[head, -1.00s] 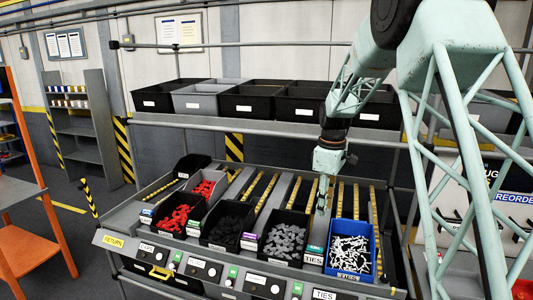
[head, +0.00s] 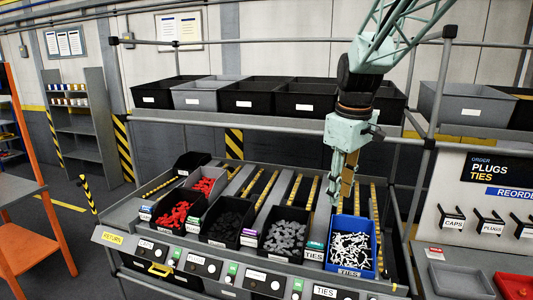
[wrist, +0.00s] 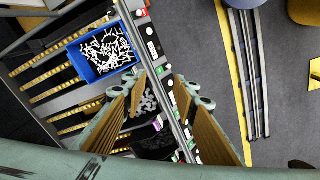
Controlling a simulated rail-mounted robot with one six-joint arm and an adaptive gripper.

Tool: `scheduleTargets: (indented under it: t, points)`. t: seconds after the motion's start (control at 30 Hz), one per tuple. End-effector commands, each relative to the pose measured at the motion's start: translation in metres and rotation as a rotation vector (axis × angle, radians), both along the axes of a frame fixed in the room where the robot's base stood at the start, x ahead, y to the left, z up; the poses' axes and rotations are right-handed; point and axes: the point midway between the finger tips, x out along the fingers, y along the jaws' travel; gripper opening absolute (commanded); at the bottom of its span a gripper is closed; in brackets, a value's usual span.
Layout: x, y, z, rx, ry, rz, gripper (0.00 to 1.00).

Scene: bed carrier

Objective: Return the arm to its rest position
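My arm is pale green and comes in from the top of the head view. My gripper (head: 341,190) hangs below its wrist joint, pointing down, above the rack just behind the blue bin (head: 329,256) of white ties. In the wrist view my gripper (wrist: 163,88) shows its two fingers with brown pads spread apart, with nothing between them. The blue bin also shows in the wrist view (wrist: 84,70), ahead of the fingertips.
Black bins of grey parts (head: 262,250), dark parts (head: 210,239) and red parts (head: 158,229) stand left of the blue bin. An upper shelf (head: 200,119) carries more bins behind my wrist. A frame post (head: 422,175) and a PLUGS/TIES board (head: 490,175) stand at right.

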Motion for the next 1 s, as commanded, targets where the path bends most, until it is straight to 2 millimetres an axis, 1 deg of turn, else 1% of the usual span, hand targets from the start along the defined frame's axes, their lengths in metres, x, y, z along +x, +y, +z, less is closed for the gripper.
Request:
scheduleTargets:
  t: [0.03, 0.5, 0.7, 1.0]
  points:
    - [-0.01, 0.0, 0.004, 0.002, -0.006, -0.013, 0.27]
    - [-0.09, 0.0, 0.035, 0.024, -0.043, -0.15, 0.27]
    - [-0.126, 0.0, 0.044, 0.036, -0.06, -0.208, 0.27]
    - [-0.18, 0.0, 0.051, 0.054, -0.083, -0.293, 0.27]
